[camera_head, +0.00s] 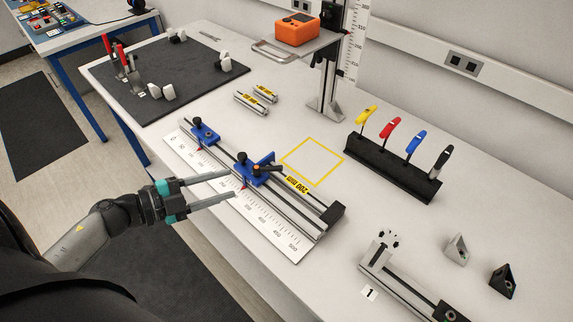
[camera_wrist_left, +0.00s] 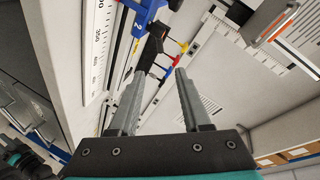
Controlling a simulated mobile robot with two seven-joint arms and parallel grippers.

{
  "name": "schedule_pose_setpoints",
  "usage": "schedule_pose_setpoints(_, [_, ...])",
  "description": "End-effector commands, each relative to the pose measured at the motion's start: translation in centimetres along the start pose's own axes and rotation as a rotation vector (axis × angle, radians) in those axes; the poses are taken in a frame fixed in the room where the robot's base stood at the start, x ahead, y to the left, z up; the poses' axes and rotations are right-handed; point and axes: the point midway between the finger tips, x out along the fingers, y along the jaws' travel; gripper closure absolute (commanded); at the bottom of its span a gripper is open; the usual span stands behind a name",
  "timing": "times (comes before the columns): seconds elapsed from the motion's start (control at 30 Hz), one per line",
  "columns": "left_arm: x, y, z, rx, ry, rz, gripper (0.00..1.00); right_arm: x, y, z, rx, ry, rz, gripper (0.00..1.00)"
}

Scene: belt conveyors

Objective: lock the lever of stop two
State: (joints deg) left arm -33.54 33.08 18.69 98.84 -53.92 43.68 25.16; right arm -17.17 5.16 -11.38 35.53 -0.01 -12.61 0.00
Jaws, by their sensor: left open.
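Stop two (camera_head: 255,174) is a blue block on the aluminium rail (camera_head: 300,205), beside the white millimetre scale. The left wrist view shows its blue side with a "2" (camera_wrist_left: 140,18). A dark lever (camera_head: 267,168) with an orange part lies on its top; whether it is locked I cannot tell. A black knob (camera_head: 241,157) stands on its left side. My left gripper (camera_head: 231,184) is open and empty, its fingertips over the scale just in front of stop two. In the left wrist view a black handle-like part (camera_wrist_left: 152,50) shows beyond the fingertips. My right gripper is not in view.
Another blue stop (camera_head: 204,134) sits farther left on the rail. A black rack (camera_head: 393,165) with several coloured-handled tools stands at the right. A yellow square outline (camera_head: 313,160) on the table behind the rail is empty. A column with an orange box (camera_head: 297,29) stands behind.

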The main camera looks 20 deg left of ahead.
Motion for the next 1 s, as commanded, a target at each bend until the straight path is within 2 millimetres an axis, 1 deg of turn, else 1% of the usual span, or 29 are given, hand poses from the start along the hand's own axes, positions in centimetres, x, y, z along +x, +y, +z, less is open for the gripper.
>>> schedule_pose_setpoints(0.1, [1.4,-0.1,0.0,0.0,0.003,-0.003,0.52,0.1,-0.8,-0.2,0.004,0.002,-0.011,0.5])
schedule_pose_setpoints(0.23, [3.6,-0.1,0.0,0.001,0.003,-0.004,0.52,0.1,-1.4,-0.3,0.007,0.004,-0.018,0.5])
schedule_pose_setpoints(0.7, [11.6,-0.1,-0.1,-0.001,0.004,-0.004,0.52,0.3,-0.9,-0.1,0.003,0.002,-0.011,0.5])
schedule_pose_setpoints(0.9, [13.9,0.0,-0.1,-0.001,0.003,-0.002,0.52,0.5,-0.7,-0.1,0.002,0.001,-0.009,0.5])
schedule_pose_setpoints(1.0, [14.5,0.0,0.0,-0.001,0.002,-0.001,0.52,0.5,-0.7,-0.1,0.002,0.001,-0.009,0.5])
